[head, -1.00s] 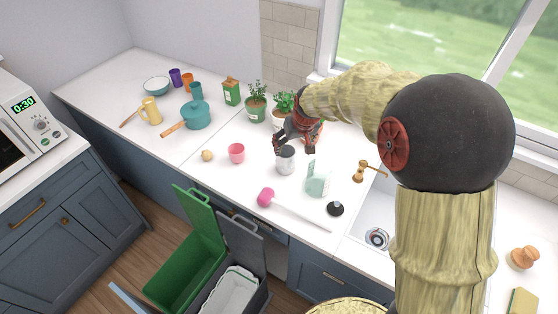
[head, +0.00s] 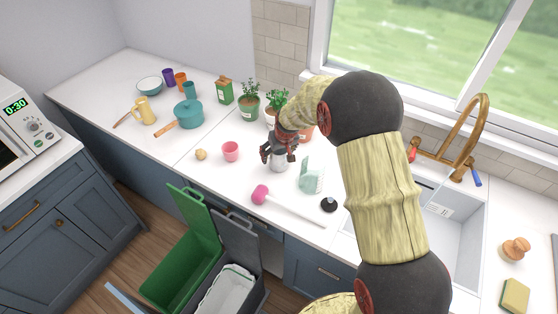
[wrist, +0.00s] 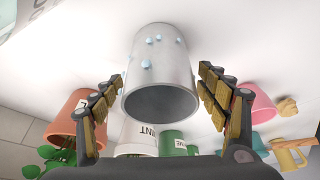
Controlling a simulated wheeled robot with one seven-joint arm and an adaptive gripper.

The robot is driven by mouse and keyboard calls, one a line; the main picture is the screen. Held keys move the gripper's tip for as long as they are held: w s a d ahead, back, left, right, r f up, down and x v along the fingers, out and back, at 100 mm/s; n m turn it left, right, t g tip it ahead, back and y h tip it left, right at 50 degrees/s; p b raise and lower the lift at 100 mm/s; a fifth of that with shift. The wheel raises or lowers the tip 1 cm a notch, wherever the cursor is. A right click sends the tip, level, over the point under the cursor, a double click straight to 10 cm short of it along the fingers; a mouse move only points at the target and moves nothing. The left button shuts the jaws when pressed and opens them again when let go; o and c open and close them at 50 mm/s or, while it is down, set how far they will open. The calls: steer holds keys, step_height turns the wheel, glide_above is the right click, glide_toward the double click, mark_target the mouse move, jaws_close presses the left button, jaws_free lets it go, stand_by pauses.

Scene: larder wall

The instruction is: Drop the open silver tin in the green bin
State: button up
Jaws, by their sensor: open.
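The open silver tin (head: 279,163) stands on the white counter, and my gripper (head: 279,157) is at it from above and behind. In the wrist view the tin (wrist: 160,65) shows its dark open mouth and some pale blue dots on its side. My gripper (wrist: 165,95) is open, with one finger on each side of the tin and a visible gap on both sides. The green bin (head: 180,270) stands on the floor in front of the counter, with its green lid (head: 196,215) raised.
A grey bin (head: 228,290) with a white liner stands beside the green one. Potted plants (head: 249,100) stand behind; the sink (head: 450,235) is right.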

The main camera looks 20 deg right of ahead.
steer(key=shift+w+f, duration=0.15)
steer(key=shift+f, duration=0.2)
steer(key=shift+r, duration=0.1)
steer(key=shift+c, duration=1.1)
steer(key=c, duration=1.1)
steer(key=shift+c, duration=0.7)
steer(key=shift+r, duration=0.2)
